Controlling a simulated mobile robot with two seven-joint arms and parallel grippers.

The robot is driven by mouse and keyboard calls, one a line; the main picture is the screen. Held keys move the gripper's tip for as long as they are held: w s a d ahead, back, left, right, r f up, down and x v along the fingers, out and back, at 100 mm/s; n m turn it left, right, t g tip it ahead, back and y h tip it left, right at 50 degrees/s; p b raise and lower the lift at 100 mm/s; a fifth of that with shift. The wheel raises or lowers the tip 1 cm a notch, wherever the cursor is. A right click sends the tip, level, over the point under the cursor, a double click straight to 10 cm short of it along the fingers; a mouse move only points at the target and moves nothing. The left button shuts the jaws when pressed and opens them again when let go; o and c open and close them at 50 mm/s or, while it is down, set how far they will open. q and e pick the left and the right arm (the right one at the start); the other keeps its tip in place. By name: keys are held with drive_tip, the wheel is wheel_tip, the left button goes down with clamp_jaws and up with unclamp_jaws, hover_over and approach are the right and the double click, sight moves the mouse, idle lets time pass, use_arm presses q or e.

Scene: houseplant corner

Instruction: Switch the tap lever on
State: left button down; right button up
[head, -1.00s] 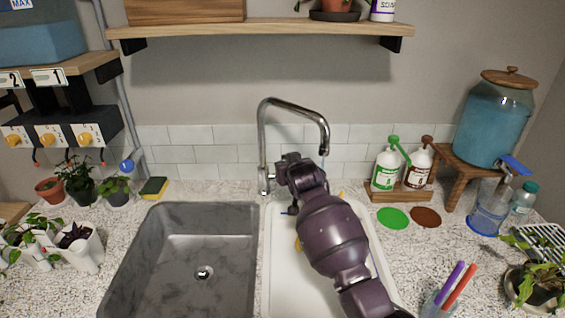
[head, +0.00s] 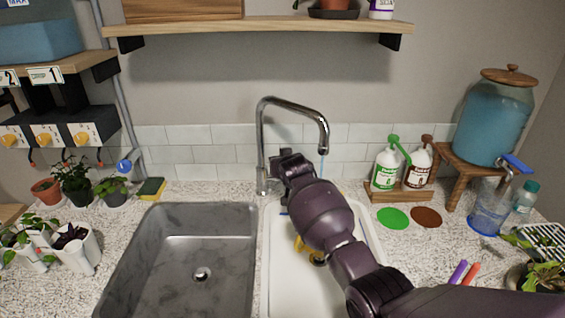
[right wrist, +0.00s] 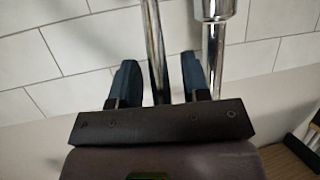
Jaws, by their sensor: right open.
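The chrome tap (head: 262,135) rises behind the sinks and its spout bends right and down. A thin pale blue line hangs below the spout tip; I cannot tell if it is water. My right gripper (head: 283,160) is beside the tap's column, just right of it. In the right wrist view the gripper (right wrist: 159,80) is open, with a chrome tube (right wrist: 154,40) seen between its fingers. A thicker collared chrome tube (right wrist: 214,45) stands beside them. I cannot make out the tap lever for certain. My left gripper is out of view.
A grey sink (head: 202,235) lies left and a white basin (head: 285,285) lies under my right arm, with a yellow item in it. A sponge (head: 151,188) and potted plants stand left. A bottle caddy (head: 392,193) and water jar (head: 492,120) stand right.

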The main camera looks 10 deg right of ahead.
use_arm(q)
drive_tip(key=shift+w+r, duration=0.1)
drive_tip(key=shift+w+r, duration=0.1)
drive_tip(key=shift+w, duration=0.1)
use_arm(e)
clamp_jaws()
